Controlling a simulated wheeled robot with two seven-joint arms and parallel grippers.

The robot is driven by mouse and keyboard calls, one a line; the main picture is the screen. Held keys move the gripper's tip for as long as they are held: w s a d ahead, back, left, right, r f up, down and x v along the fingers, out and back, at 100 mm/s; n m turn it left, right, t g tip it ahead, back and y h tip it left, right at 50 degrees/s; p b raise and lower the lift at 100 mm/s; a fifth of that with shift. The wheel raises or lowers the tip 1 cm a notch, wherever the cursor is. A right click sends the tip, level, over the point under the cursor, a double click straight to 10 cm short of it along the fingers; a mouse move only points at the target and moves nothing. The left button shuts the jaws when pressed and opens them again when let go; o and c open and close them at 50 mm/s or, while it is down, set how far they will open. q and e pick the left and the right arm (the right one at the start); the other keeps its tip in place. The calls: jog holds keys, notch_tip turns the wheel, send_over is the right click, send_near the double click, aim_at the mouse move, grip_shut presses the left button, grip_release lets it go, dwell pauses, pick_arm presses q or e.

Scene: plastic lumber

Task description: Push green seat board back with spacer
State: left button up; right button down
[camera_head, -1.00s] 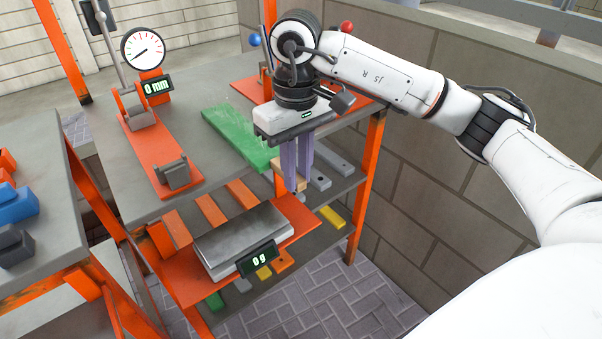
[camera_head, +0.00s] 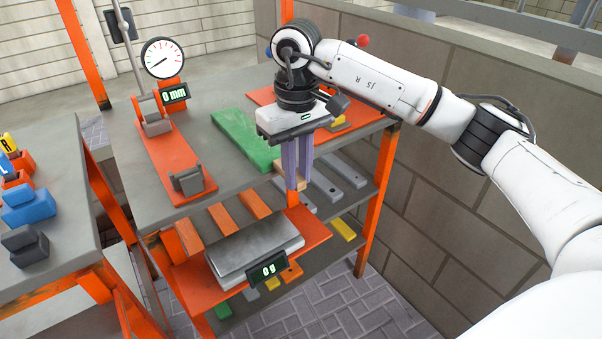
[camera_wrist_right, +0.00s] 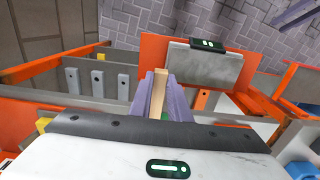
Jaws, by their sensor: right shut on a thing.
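The green seat board (camera_head: 246,139) lies flat on the grey table, with its near end close to the table's front edge. My right gripper (camera_head: 296,186) points down at that front edge, beside the board's near end. It is shut on a light wooden spacer (camera_wrist_right: 158,94), which shows between the purple fingers in the right wrist view. In the head view part of the spacer (camera_head: 280,168) shows just left of the fingers, near the board's end. Whether spacer and board touch cannot be told, as the gripper partly hides that spot. My left gripper is not in view.
A gauge (camera_head: 163,58) reading 0 mm stands at the back left, above a red fixture (camera_head: 165,160). A scale (camera_head: 255,243) reading 0 g sits below the front edge. Grey bars (camera_head: 340,168) lie right of my gripper. A side table (camera_head: 60,215) stands left.

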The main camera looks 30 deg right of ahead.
jog(key=shift+w+a, duration=0.15)
jog(key=shift+w, duration=0.9)
jog(key=shift+w+p, duration=0.4)
jog(key=shift+w, duration=0.75)
jog(key=shift+s, duration=1.55)
jog(key=shift+r+p, duration=2.1)
jog(key=shift+r, duration=0.95)
